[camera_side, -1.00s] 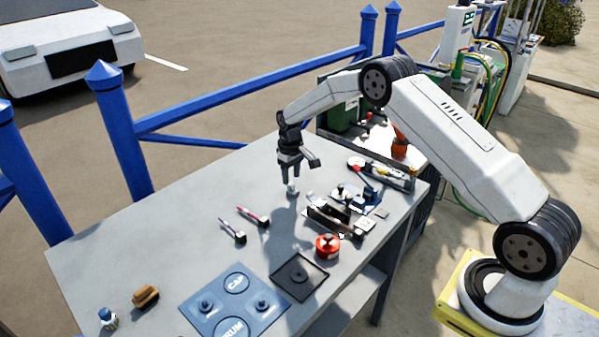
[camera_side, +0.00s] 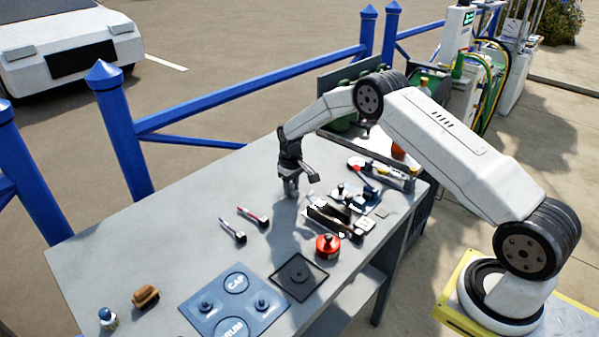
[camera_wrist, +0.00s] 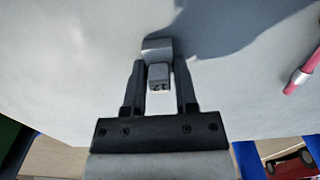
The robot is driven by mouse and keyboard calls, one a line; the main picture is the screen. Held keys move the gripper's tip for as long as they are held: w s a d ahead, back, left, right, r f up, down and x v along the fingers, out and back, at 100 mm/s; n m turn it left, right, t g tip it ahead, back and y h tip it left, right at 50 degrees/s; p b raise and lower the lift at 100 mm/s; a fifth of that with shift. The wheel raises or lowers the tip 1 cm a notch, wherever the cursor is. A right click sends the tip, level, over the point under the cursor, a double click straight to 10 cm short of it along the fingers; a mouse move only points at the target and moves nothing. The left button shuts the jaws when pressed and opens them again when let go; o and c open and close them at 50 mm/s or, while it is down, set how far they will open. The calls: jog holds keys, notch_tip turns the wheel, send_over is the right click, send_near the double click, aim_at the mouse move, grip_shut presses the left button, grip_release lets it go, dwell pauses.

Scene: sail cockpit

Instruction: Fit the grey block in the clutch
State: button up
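The grey block (camera_wrist: 158,76) stands on the bench between the two fingers of my gripper (camera_wrist: 160,70) in the wrist view. It has a small dark marking on its near face and a wider grey part behind. In the side view my gripper (camera_side: 291,190) points down at the bench top and largely hides the block. The fingers lie close along the block's two sides; I cannot tell whether they touch it. A small blue-based device (camera_side: 362,199) stands right of my gripper, beside a dark elongated fixture (camera_side: 330,216). I cannot tell which is the clutch.
A red round part (camera_side: 327,245) and a black square tray (camera_side: 299,276) lie nearer the front.

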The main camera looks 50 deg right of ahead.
grip_shut()
jog(key=shift+r, duration=0.1)
jog(key=shift+r, duration=2.4)
notch_tip(320, 180, up, 8)
jog(key=r, duration=0.1)
jog(key=s+a, duration=0.2)
jog(key=s, duration=1.5)
jog(key=shift+w+f, duration=0.15)
jog(key=shift+f, duration=1.3)
jog(key=shift+w+f, duration=0.1)
jog(key=shift+f, duration=1.3)
